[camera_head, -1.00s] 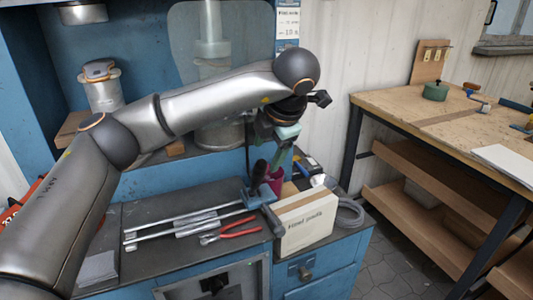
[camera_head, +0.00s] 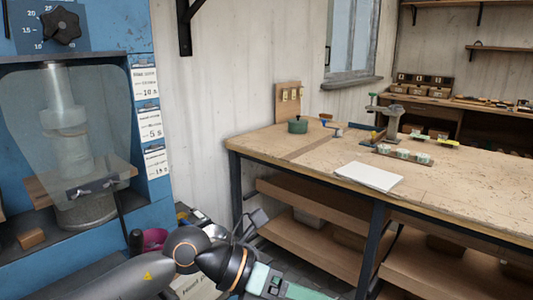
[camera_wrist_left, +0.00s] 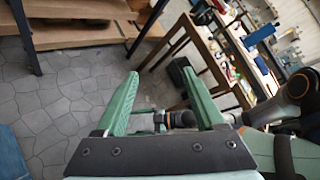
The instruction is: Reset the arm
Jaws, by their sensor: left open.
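My left gripper (camera_wrist_left: 160,76) is open in the left wrist view. Its two green fingers are apart, with nothing held between them, and the floor and furniture lie beyond. In the head view the left arm comes in low from the left, and the green part of the left gripper (camera_head: 282,287) shows at the bottom edge, its fingertips cut off. It is in front of the wooden workbench, low and clear of its top. In the left wrist view my right arm (camera_wrist_left: 262,112) shows at the right; its gripper is too small and hidden to judge.
The wooden workbench (camera_head: 300,160) stands right, with a green pot (camera_head: 298,126), a white sheet (camera_head: 368,177) and lower shelves (camera_head: 318,232). A blue press machine (camera_head: 150,100) is at left. A magenta cup (camera_head: 155,239) and a box sit close behind my left arm. Open floor (camera_wrist_left: 60,90) shows.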

